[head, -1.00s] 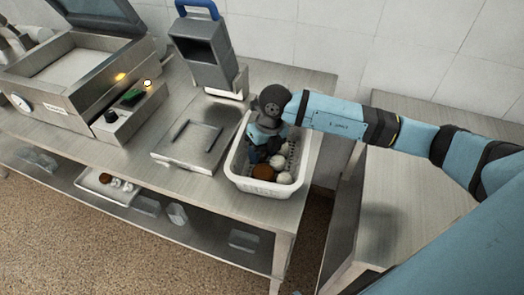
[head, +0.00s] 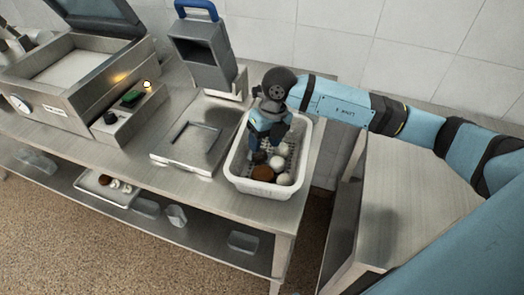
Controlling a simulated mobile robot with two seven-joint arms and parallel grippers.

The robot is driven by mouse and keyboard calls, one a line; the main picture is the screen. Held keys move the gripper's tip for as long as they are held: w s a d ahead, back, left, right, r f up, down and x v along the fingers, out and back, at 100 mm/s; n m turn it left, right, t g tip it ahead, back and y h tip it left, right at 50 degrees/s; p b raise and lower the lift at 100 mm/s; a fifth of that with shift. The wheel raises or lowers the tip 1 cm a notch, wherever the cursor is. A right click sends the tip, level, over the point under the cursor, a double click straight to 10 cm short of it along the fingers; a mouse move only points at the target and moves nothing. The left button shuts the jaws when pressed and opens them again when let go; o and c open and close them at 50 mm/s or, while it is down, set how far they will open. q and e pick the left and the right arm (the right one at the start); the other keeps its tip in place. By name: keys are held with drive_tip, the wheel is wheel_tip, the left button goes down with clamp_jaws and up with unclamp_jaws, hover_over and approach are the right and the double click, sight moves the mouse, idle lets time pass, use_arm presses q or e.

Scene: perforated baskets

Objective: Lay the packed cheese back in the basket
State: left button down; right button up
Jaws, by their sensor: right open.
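The white perforated basket (head: 262,188) stands on the metal table near its right end. Inside it lie a brown round item (head: 262,172) and several pale round items (head: 284,179). I cannot tell which of these, if any, is the packed cheese. My right gripper (head: 265,148) points down over the back part of the basket, its fingers inside the rim. It is open, and its fingertips are partly hidden, so what lies right below them is hard to see. My left gripper is not in view.
A flat metal scale-like plate (head: 190,146) lies left of the basket, with a grey device with a blue handle (head: 205,50) behind it. A steel machine (head: 75,75) stands at left. A lower shelf holds a tray (head: 105,186). Another table (head: 410,195) stands at right.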

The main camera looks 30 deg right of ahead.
drive_tip(key=v, duration=0.7)
drive_tip(key=shift+r, duration=0.3)
